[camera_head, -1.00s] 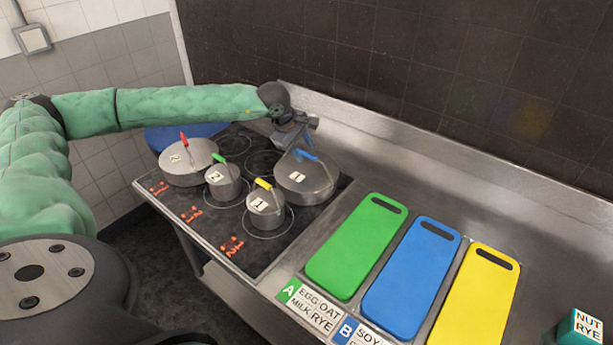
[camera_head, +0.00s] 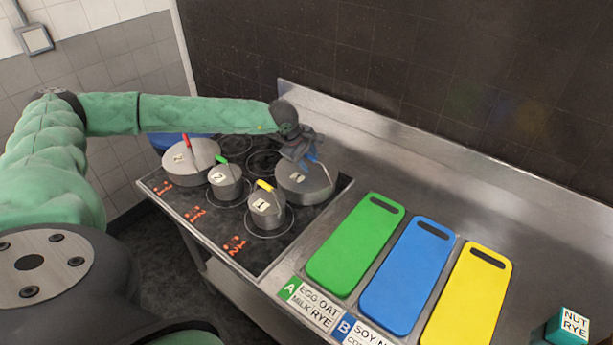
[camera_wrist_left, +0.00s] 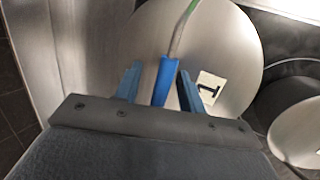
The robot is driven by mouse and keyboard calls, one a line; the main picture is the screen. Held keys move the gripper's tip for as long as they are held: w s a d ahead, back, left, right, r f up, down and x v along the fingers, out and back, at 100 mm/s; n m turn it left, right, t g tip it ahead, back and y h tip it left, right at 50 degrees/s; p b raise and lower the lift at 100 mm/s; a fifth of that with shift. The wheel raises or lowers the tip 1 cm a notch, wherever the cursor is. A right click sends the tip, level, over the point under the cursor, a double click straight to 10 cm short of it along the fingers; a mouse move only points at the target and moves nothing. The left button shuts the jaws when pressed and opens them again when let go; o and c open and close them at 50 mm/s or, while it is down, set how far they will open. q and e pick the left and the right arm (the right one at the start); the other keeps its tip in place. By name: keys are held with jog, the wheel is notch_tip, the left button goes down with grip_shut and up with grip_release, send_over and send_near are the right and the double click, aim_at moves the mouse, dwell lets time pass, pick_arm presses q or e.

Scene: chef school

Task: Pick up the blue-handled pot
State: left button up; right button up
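The blue-handled pot (camera_head: 306,186) is a wide grey lidded pot at the back right of the stove, with a label on its lid. Its blue handle (camera_wrist_left: 165,82) shows in the left wrist view, between my left gripper's blue fingers. My left gripper (camera_head: 306,160) is at the pot's handle in the head view and hides part of it. In the left wrist view the left gripper (camera_wrist_left: 158,88) is open, with a gap on each side of the handle. My right gripper is not in view.
Beside it on the stove (camera_head: 218,232) are a red-handled pot (camera_head: 190,165), a green-handled pot (camera_head: 226,182) and a yellow-handled pot (camera_head: 266,207). Green (camera_head: 355,245), blue (camera_head: 408,275) and yellow (camera_head: 467,300) boards lie to the right. A wall stands behind.

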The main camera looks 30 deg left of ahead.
pick_arm(q)
jog(key=shift+c, duration=0.4)
grip_shut()
jog(key=shift+r, duration=0.1)
dwell(0.8)
